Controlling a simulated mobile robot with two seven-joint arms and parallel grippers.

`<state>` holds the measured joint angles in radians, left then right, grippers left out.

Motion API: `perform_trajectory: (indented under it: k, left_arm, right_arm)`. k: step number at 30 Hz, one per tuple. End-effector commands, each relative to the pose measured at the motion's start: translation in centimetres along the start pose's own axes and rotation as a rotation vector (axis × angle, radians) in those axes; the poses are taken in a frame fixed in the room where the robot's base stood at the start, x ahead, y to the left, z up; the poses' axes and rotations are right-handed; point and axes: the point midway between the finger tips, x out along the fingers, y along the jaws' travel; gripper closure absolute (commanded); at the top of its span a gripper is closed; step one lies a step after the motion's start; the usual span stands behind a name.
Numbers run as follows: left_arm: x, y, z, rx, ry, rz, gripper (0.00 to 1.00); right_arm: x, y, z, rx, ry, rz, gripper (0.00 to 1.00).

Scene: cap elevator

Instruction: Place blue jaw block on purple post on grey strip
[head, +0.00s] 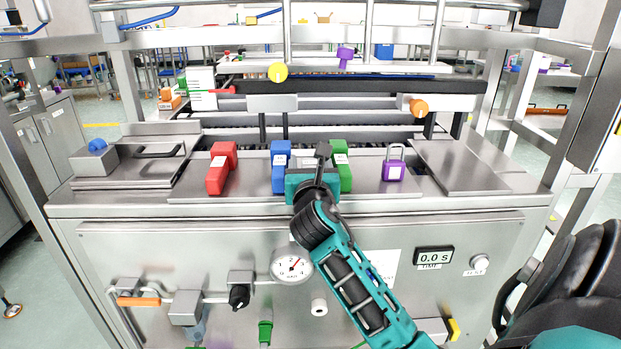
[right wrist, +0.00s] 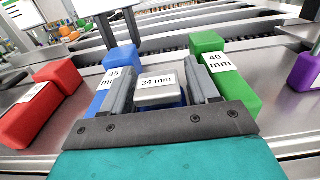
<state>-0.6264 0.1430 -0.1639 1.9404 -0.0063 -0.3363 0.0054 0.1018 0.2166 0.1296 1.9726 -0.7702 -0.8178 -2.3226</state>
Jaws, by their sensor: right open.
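The blue block labelled 45 mm (head: 279,168) stands on the steel deck between the red block (head: 221,167) and the green block (head: 343,170). It also shows in the right wrist view (right wrist: 122,62), left of my fingers. My right gripper (head: 322,155) is open over the deck, between the blue and green blocks. In the right wrist view its fingers (right wrist: 162,85) straddle a grey-topped piece labelled 34 mm (right wrist: 157,87), with blue showing around it. I cannot tell whether they touch it. A purple post on a grey strip cannot be made out. My left gripper is out of view.
A purple padlock (head: 394,165) stands right of the green block. A blue knob (head: 97,145) is at far left and an orange knob (head: 418,107) at back right. Rollers lie behind the deck. A raised steel plate (head: 460,165) covers the right side.

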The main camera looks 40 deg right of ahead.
Motion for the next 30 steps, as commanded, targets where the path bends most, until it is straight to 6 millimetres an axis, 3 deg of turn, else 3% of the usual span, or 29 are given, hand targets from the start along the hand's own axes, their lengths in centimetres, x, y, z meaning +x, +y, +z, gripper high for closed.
perform_trajectory:
  k: [5, 21, 30]
  left_arm:
    - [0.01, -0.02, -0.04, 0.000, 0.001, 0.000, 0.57]
    - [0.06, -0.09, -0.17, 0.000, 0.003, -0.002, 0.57]
    - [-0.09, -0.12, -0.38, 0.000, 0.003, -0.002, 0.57]
  right_arm:
    - [-0.02, -0.01, 0.00, -0.001, 0.000, 0.000, 0.42]
    - [-0.06, 0.00, 0.06, 0.000, -0.002, 0.000, 0.94]
    - [-0.04, -0.01, 0.66, 0.000, -0.003, 0.000, 0.94]
